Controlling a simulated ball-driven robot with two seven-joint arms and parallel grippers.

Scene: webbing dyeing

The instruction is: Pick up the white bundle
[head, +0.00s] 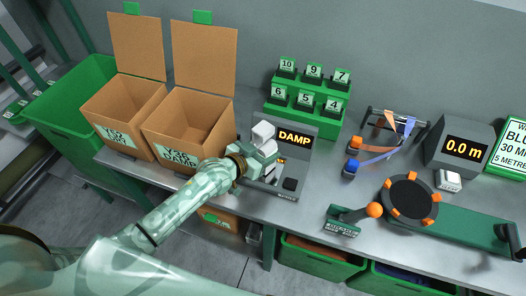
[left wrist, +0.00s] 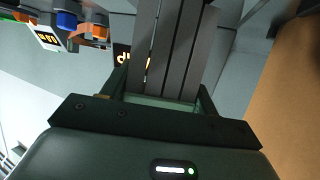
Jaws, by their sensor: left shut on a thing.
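The white bundle (head: 263,131) is a small pale block in the head view, beside the DAMP display unit (head: 294,138). My left gripper (head: 268,152) is at the bundle and shut on it, above the front part of that unit. The gripper hides the bundle's lower part. In the left wrist view the grey fingers (left wrist: 175,45) lie close together, and the bundle cannot be made out there. My right gripper is not in view.
Two open cardboard boxes, one marked dry (head: 120,112) and one marked damp (head: 182,136), stand left of my gripper. A green stand of numbered cards (head: 305,107) is behind. Blue and orange clips (head: 351,160) and a round black turntable (head: 409,196) are to the right.

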